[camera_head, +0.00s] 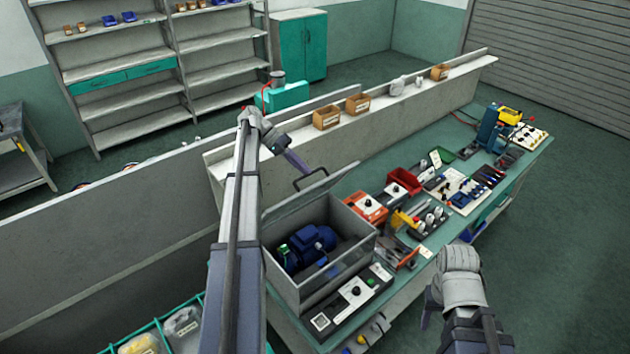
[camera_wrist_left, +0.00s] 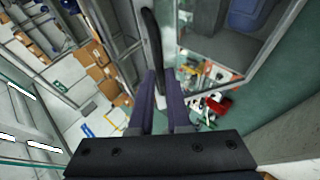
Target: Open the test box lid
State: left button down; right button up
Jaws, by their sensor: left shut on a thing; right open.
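The grey test box (camera_head: 336,283) stands on the green bench with its top open, and a blue motor pump (camera_head: 308,246) sits inside. Its lid (camera_head: 290,203) is raised and tilted up along the back side of the box. My left gripper (camera_head: 297,161) is shut on the lid's dark handle (camera_head: 312,178). In the left wrist view the handle (camera_wrist_left: 152,45) runs between the two purple fingers (camera_wrist_left: 160,103). My right gripper (camera_head: 430,306) is open and empty, beside the bench's front edge; its far finger is partly hidden.
A control panel (camera_head: 355,291) lies in front of the box. An orange unit (camera_head: 365,208), a red bin (camera_head: 404,182) and tools crowd the bench to the right. A low wall with a ledge (camera_head: 390,98) runs behind. The floor at right is clear.

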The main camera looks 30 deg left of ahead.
pick_arm(q)
jog(key=w+a, duration=0.4)
jog(key=a, duration=0.6)
pick_arm(e)
jog(key=shift+w+a+r, duration=0.1)
jog(key=shift+a+r, duration=0.25)
pick_arm(q)
jog(key=c, duration=1.3)
grip_release()
jog(key=o, duration=0.4)
jog(key=shift+w+f+p, duration=0.1)
jog(key=shift+w+p, duration=0.1)
jog(key=shift+p, duration=0.1)
jog(key=shift+s, duration=0.15)
pick_arm(e)
jog(key=shift+w, duration=0.1)
